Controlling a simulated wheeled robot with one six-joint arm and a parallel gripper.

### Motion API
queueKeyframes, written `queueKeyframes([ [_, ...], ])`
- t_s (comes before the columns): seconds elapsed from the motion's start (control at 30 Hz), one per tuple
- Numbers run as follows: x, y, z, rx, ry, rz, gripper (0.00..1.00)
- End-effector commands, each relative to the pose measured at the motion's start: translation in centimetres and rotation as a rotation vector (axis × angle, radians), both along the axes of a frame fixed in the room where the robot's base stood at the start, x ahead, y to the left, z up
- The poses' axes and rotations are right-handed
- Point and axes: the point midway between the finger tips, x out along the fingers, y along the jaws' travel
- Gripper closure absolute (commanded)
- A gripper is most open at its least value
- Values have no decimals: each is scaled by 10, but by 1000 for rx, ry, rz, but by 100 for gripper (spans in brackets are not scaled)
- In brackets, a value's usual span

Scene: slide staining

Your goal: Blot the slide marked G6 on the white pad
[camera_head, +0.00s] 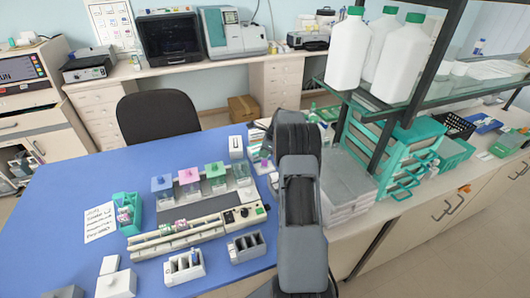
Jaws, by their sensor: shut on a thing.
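No slide marked G6 can be made out; labels are too small to read. A small white rack (171,272) at the front of the blue table has dark slots and something blue in it. A similar rack (233,253) stands to its right. White blocks (116,285) lie at the front left; I cannot tell whether one is the white pad.
A long cream device (190,236) with rails and knobs lies in front of the jars. A teal holder (133,228) and a written sheet (100,222) lie to the left. A shelf with white bottles (346,52) overhangs the right bench. The blue table's (60,205) left part is clear.

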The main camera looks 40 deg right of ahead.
Motion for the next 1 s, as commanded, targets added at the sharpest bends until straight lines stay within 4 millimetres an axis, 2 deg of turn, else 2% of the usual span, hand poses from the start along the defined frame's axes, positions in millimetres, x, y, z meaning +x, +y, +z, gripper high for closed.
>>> queueKeyframes([
  [0.63, -1, 0, -1, 1, 4, 1, 100],
  [1.0, 0, 0, 27, 0, 1, 0, 100],
])
